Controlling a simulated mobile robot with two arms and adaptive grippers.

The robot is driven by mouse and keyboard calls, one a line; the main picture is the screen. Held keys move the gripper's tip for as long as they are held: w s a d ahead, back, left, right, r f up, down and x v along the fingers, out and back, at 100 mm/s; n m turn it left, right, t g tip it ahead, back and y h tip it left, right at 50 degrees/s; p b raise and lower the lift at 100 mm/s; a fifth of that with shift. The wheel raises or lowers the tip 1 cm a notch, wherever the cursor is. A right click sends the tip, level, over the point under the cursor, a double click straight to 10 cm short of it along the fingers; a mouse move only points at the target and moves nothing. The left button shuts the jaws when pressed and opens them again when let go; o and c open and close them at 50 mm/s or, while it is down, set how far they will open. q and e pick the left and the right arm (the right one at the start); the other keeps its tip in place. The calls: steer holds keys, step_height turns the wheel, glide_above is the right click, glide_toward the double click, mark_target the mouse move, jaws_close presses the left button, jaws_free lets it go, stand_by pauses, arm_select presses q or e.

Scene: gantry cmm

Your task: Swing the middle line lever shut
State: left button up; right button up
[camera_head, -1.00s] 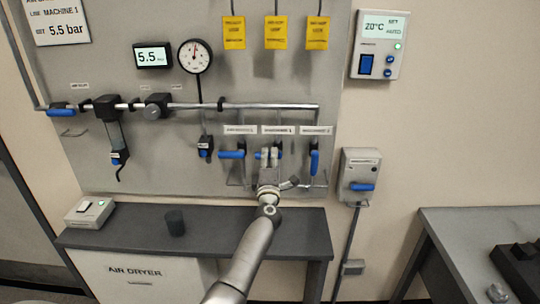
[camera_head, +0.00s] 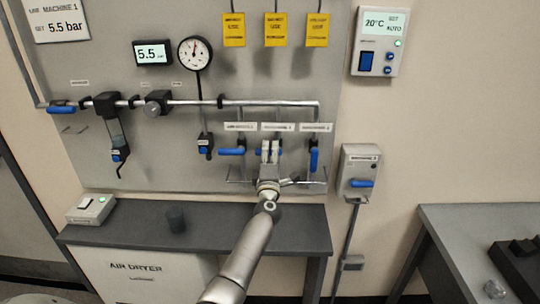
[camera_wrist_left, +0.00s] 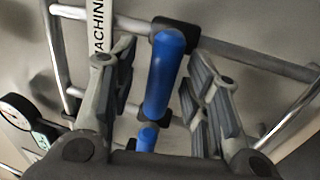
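The middle line lever (camera_head: 258,152) is blue and sits under the middle label, partly hidden behind my left gripper (camera_head: 270,151) in the head view. Its handle points sideways to the left, across its vertical pipe. In the left wrist view the blue handle (camera_wrist_left: 163,78) lies between the two fingers of my left gripper (camera_wrist_left: 162,88), with a gap on each side. These fingers are open and hold nothing. The left line lever (camera_head: 231,151) also points sideways; the right line lever (camera_head: 314,160) hangs down along its pipe. My right gripper is not in view.
A horizontal pipe (camera_head: 270,105) runs above the levers and a gauge (camera_head: 194,53) hangs at its upper left. A dark bench (camera_head: 300,231) stands below, carrying a cup (camera_head: 175,220) and a switch box (camera_head: 91,208). A wall box (camera_head: 359,172) is at right.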

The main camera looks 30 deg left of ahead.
arm_select(q)
steer(key=shift+s+f, duration=0.1)
steer(key=shift+f, duration=0.05)
steer(key=v, duration=1.1)
steer(key=shift+s+d, duration=0.3)
